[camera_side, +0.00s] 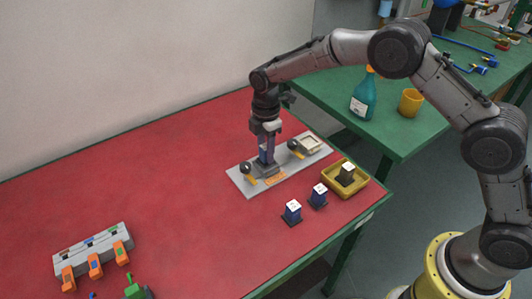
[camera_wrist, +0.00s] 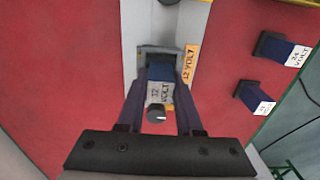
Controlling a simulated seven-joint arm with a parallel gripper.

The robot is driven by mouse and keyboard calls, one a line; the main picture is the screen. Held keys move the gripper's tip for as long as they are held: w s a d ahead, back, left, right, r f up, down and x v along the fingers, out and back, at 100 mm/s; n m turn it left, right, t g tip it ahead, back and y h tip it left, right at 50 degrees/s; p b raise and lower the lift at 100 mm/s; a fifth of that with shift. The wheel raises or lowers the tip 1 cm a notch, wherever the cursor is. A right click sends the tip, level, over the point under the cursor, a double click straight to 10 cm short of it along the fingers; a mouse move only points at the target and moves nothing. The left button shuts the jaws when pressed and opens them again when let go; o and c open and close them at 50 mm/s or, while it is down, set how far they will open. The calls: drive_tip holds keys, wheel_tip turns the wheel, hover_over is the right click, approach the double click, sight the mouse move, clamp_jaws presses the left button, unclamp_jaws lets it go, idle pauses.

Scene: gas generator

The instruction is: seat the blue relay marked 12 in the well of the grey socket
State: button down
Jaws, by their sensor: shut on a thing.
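My gripper (camera_side: 266,156) points down over the grey plate (camera_side: 242,184) on the red table. In the wrist view its two fingers are shut on the blue relay (camera_wrist: 160,73), whose pale top label reads 12 VOLT. The relay is at the grey socket (camera_wrist: 146,50), with the socket's rim showing around its far side. An orange 12 VOLT label (camera_wrist: 189,64) lies beside the socket. In the side view the socket (camera_side: 267,172) is partly hidden by the fingers. I cannot tell how deep the relay sits in the well.
Two blue relays with white tops, one nearer (camera_side: 292,211) and one farther (camera_side: 319,194), stand right of the plate. A yellow tray (camera_side: 358,186) holds a dark block. Dark round knobs flank the socket. A grey rack with orange parts (camera_side: 94,250) stands at the left.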

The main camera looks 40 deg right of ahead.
drive_tip(key=shift+f, duration=0.6)
drive_tip(key=shift+f, duration=0.1)
drive_tip(key=c, duration=0.6)
unclamp_jaws()
